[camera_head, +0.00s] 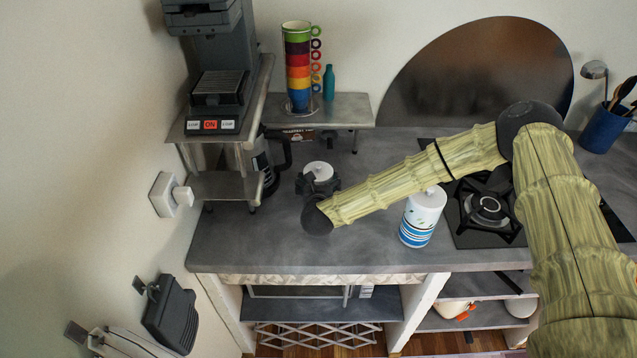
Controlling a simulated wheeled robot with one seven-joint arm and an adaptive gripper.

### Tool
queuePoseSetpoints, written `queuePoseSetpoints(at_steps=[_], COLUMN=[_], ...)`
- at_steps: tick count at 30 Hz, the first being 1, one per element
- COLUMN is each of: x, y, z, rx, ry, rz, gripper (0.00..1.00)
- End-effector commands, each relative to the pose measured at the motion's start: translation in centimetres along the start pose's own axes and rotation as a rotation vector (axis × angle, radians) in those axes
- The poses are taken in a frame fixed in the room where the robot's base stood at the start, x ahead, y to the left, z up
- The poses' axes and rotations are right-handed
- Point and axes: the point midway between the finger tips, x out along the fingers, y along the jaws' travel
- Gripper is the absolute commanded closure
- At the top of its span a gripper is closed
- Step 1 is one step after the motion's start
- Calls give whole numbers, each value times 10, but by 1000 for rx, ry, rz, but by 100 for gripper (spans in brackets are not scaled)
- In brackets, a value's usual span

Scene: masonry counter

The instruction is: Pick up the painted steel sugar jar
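A small jar with a round white lid and knob (318,170) stands on the grey counter. Its body is mostly hidden by my gripper and wrist. My gripper (318,184) points away from me at the jar, its dark fingers spread to the left and right of it, below the lid. I cannot tell whether the fingers touch the jar.
A metal shelf (345,108) behind holds stacked coloured mugs (298,65) and a teal bottle (328,83). A coffee machine (218,95) and glass jug (262,165) stand left. A gas hob (485,215) lies right. The counter's front left (255,245) is clear.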

Motion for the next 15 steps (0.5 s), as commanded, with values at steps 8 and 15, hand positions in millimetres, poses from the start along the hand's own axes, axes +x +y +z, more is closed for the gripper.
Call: queuePoseSetpoints(at_steps=[8, 15], x=[0, 0], y=[0, 0], z=[1, 3], rx=[1, 1], ry=[-1, -2], rz=[0, 0], gripper=[55, 55])
